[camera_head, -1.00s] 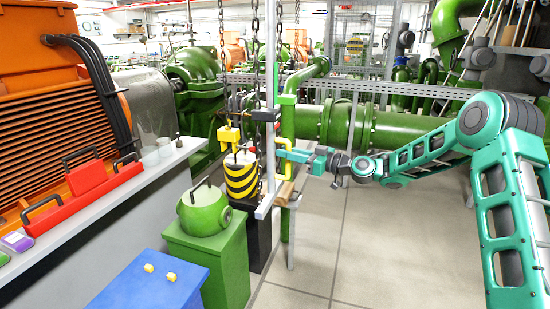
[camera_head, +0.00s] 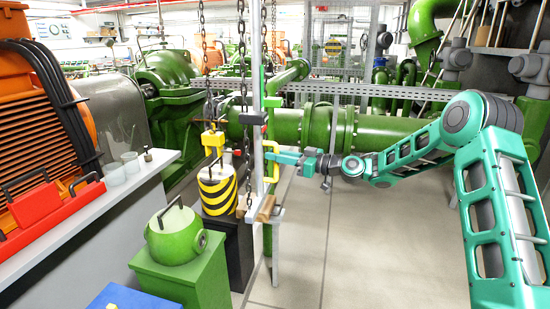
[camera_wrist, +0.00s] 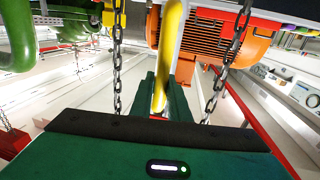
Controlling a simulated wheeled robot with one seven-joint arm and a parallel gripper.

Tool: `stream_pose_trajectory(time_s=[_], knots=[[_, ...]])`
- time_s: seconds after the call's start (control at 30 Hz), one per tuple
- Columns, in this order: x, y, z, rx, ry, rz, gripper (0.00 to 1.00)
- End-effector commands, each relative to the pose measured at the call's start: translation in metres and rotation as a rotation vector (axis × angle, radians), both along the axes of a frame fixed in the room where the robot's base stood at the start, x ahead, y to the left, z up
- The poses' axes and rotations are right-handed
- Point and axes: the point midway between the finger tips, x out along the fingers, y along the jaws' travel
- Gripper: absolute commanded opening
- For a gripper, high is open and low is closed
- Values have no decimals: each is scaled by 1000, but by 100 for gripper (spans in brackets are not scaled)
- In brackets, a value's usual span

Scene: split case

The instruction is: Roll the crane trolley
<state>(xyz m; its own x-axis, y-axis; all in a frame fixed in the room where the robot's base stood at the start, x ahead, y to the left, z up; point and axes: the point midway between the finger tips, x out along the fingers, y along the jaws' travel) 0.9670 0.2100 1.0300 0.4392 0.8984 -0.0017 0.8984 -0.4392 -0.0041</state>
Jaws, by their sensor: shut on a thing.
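The trolley itself is not clearly visible; what shows of the crane is two hanging chains (camera_head: 241,90), a yellow hook block (camera_head: 211,140) and a grey upright post (camera_head: 257,110). A yellow bent handle (camera_head: 291,178) is at the post. My gripper (camera_head: 272,156) is shut on the yellow handle, beside the post; the fingertips are partly hidden. In the wrist view the yellow bar (camera_wrist: 173,40) runs down between the green fingers (camera_wrist: 155,95). A black-and-yellow striped weight (camera_head: 217,190) stands below the hook block, on a dark stand.
A green round casing (camera_head: 175,240) with a handle stands on a green pedestal (camera_head: 185,280), left of the weight. A grey bench (camera_head: 110,215) carries a red tray (camera_head: 65,210) and cups. A blue box (camera_head: 135,301) is at the bottom edge. Floor right of the post is clear.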

Motion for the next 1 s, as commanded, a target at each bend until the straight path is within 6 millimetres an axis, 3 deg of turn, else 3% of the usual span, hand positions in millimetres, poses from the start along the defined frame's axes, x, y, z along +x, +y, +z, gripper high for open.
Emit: stream_pose_trajectory(time_s=[0.03, 0.13, 0.17, 0.23, 0.67, 0.77, 1.0], knots=[[10, -10, 0, -6, -8, -29, 0], [10, -9, 0, -7, -9, -29, 0], [10, -9, 0, -7, -9, -28, 20], [10, -8, 0, -6, -9, -27, 34], [4, -3, 1, -3, -5, -12, 34], [0, -10, 0, -4, -5, -12, 34], [-17, -48, 0, -3, -4, -16, 34]])
